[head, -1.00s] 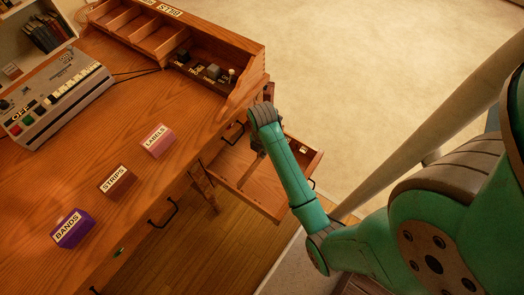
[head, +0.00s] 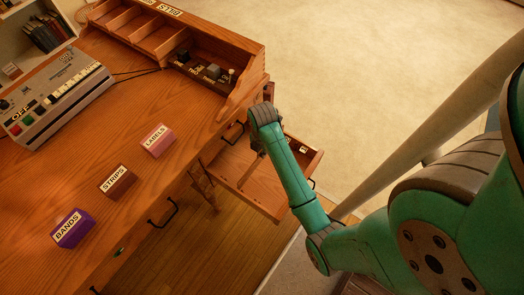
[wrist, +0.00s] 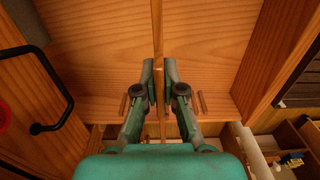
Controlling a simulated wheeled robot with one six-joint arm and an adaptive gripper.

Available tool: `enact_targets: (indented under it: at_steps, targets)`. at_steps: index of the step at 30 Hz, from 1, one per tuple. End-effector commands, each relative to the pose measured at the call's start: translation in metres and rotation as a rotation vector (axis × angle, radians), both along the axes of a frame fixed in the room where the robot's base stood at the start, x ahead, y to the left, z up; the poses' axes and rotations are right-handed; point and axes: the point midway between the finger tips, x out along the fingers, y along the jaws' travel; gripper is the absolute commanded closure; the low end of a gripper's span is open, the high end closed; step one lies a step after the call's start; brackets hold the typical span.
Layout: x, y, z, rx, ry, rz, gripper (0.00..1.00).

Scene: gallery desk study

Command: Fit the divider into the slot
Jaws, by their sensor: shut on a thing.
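The divider (wrist: 157,30) is a thin wooden board, seen edge-on in the wrist view between the fingers of my gripper (wrist: 158,68). My gripper is shut on it. In the head view, part of the divider (head: 251,171) shows below my wrist, inside the open drawer (head: 265,200). The wrist view looks down on the drawer's pale wooden floor (wrist: 100,50).
The desk (head: 120,150) carries a pink LABELS box (head: 158,141), a brown STRIPS box (head: 117,180), a purple BANDS box (head: 73,229) and a grey machine (head: 60,95). A wooden organiser (head: 170,40) stands at the back. Black handles mark the desk's other drawers. Carpet beyond is clear.

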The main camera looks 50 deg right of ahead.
Motion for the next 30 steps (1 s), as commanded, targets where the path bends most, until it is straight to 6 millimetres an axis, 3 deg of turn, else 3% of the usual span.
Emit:
enact_targets:
  at_steps: [30]
  targets:
    - [0.0, 0.0, -0.022, 0.0, 0.0, 0.0, 1.0]
